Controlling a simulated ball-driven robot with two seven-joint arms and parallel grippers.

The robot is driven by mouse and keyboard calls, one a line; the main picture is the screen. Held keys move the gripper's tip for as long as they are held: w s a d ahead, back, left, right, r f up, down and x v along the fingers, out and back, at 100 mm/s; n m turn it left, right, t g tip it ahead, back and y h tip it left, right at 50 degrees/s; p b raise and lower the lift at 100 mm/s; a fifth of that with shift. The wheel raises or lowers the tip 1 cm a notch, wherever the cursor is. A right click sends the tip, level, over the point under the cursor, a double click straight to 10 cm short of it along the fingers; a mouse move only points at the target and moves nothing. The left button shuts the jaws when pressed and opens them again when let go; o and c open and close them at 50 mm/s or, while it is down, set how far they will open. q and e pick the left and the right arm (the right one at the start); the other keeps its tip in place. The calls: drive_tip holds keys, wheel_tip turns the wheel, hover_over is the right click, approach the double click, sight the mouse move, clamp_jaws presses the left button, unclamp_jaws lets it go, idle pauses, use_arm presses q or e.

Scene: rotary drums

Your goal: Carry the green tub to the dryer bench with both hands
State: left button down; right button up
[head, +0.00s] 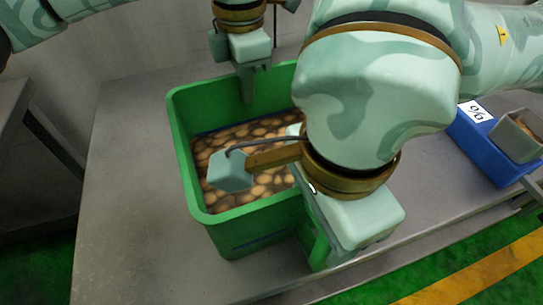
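The green tub (188,150) stands upright on a grey bench top, filled with many brown rounded pieces (265,185). My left gripper (249,92) points down at the tub's far side, with its narrow fingers at the far rim. The picture does not show clearly whether they grip the rim. My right gripper (312,215) is at the tub's near right side, partly over the rim. Its fingers are mostly hidden behind its own body and wrist. The dryer bench cannot be told apart from other surfaces here.
A blue bin (478,145) with a white label and a grey box (518,135) sits on the right of the bench (125,190). Another grey surface (12,105) stands at the left, across a gap. Green floor with a yellow stripe (470,275) lies in front.

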clamp_jaws()
use_arm(q)
drive_tip(key=shift+r, duration=0.2)
use_arm(e)
drive_tip(key=shift+r, duration=0.2)
